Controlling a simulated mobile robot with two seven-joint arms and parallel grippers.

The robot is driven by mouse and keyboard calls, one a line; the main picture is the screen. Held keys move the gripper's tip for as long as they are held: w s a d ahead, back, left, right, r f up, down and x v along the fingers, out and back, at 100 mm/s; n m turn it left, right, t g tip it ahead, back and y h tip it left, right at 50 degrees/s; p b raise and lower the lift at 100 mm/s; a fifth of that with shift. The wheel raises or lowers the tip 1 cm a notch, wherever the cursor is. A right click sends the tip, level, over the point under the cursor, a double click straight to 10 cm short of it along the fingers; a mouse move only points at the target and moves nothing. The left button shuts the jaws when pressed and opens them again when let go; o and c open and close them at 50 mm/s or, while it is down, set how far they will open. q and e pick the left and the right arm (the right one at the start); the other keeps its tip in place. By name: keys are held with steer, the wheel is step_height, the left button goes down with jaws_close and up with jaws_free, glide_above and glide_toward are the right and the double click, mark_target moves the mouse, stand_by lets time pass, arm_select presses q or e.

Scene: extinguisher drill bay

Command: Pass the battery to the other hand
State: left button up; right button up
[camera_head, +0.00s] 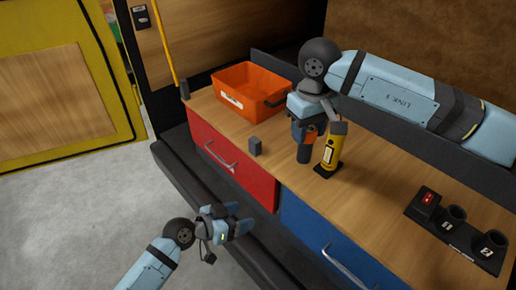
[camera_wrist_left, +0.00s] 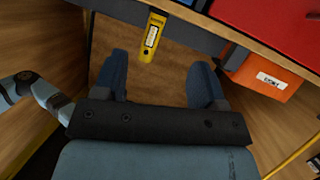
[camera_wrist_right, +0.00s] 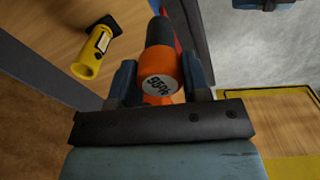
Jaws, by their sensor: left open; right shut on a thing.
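The battery (camera_head: 311,134) is orange with a dark end. My left gripper (camera_head: 240,219) is open and empty, low in front of the red drawer and well apart from the battery. In the left wrist view nothing lies between its fingers (camera_wrist_left: 161,78).
An orange bin (camera_head: 236,104) stands at the back left of the bench. A small dark block (camera_head: 255,146) lies near the front edge. A black dock (camera_head: 454,226) with round sockets and a red switch is at the right. Red (camera_head: 228,155) and blue (camera_head: 312,228) drawers front the bench.

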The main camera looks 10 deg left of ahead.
arm_select(q)
steer(key=w+d+r+m+g+h, duration=0.3)
steer(key=w+r+m+h, duration=0.15)
steer(key=r, duration=0.65)
steer(key=m+g+h, duration=0.2)
steer(key=m, duration=0.2)
glide_toward(299, 149)
steer(key=shift+g, duration=0.3)
steer(key=w+d, duration=0.1)
steer(key=d, duration=0.3)
steer(key=w+d, duration=0.1)
steer(key=d, duration=0.3)
steer(key=w+d, duration=0.1)
steer(key=d, duration=0.3)
steer(key=shift+f, duration=0.1)
steer(key=c, duration=1)
steer(key=shift+s, duration=0.1)
steer(key=shift+c, duration=0.3)
arm_select(e)
steer(key=o, duration=1.1)
steer(key=shift+s, duration=0.1)
